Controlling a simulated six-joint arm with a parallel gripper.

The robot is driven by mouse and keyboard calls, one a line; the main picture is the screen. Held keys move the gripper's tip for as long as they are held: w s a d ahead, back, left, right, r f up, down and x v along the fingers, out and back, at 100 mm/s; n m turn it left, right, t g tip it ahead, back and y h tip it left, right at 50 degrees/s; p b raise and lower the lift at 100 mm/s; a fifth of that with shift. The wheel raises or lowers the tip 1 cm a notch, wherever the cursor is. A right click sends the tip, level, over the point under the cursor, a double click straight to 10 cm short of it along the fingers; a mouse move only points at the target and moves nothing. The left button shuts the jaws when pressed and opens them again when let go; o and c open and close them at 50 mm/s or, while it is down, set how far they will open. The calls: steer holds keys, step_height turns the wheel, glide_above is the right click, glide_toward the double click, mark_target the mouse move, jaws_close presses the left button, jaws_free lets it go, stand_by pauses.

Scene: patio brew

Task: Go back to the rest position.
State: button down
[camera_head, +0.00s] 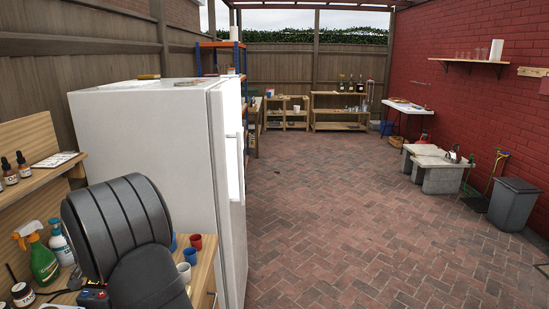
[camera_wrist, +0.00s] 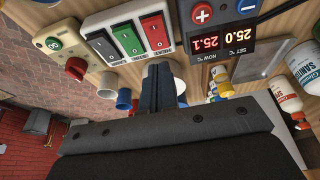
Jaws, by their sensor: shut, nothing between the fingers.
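My gripper (camera_wrist: 159,72) shows in the wrist view with its two dark fingers together, shut and empty. It points toward a wooden surface (camera_wrist: 102,75) with a row of green, black and red rocker switches (camera_wrist: 128,38) and a temperature display (camera_wrist: 224,40) beyond the tips. I cannot tell how far the tips are from the switches. In the head view my dark grey arm stands at the lower left, in front of the wooden bench (camera_head: 205,262), and it hides my gripper there.
A white fridge (camera_head: 145,130) stands close behind my arm. Blue, red and white cups (camera_head: 196,242) sit beside it on the bench. A green spray bottle (camera_head: 43,262) and other bottles stand left of it.

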steer(key=s+v, duration=0.1)
steer(key=v, duration=0.9)
steer(key=s+d+n+t+y, duration=0.2)
steer(key=s+d+n, duration=0.2)
steer(key=s+n, duration=0.1)
steer(key=x, duration=0.7)
steer(key=shift+a+g, duration=0.2)
steer(key=shift+g, duration=0.1)
steer(key=shift+w, duration=0.15)
